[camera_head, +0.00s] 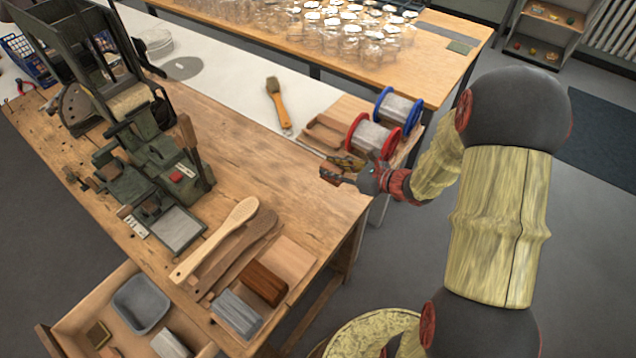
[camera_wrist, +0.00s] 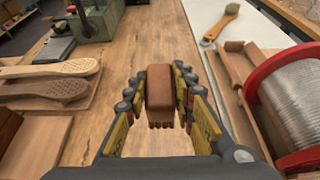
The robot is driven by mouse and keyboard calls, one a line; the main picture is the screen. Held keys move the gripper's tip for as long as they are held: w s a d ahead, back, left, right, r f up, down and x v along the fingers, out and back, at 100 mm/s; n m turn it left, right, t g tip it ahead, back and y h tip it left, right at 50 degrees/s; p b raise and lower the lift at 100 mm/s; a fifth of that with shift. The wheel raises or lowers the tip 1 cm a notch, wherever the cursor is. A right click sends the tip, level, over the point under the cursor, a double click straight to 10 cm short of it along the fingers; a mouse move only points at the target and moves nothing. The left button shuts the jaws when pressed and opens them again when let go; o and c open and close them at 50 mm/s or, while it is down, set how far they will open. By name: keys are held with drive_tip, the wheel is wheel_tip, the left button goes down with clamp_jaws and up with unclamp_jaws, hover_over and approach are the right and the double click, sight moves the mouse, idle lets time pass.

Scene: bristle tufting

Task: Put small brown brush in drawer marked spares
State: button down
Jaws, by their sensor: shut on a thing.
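My gripper (camera_head: 342,172) is over the right part of the wooden bench, near the red-flanged spool. In the wrist view my gripper (camera_wrist: 161,98) is shut on the small brown brush (camera_wrist: 160,84), a rounded brown block with short bristle tufts at its lower end. It sits between the two yellow-padded fingers. In the head view the brush is hard to make out among the fingers. An open wooden drawer (camera_head: 84,300) shows at the bottom left, below the bench, with a grey tub (camera_head: 143,302) and small blocks inside. I cannot read any marking on it.
Wooden brush backs (camera_head: 225,235) and brown and grey blocks (camera_head: 263,282) lie on the bench between my gripper and the drawer. A green tufting machine (camera_head: 150,175) stands left. Spools (camera_head: 376,136) are close by. Bare wood (camera_head: 300,215) lies between.

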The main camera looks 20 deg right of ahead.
drive_tip(key=w+f, duration=0.1)
drive_tip(key=f, duration=0.1)
drive_tip(key=w+a+f+b, duration=0.1)
drive_tip(key=w, duration=0.1)
drive_tip(key=w+a+f+b, duration=0.1)
drive_tip(key=f, duration=0.1)
drive_tip(key=shift+w+a+f, duration=0.15)
drive_tip(key=shift+w+f, duration=0.15)
drive_tip(key=shift+w+a+f+b, duration=0.15)
drive_tip(key=shift+f+b, duration=0.25)
drive_tip(key=shift+f, duration=0.5)
drive_tip(key=shift+w+d+f+b, duration=0.1)
drive_tip(key=shift+f+b, duration=0.25)
drive_tip(key=shift+f, duration=0.55)
drive_tip(key=shift+f, duration=0.15)
drive_tip(key=c, duration=1.5)
unclamp_jaws()
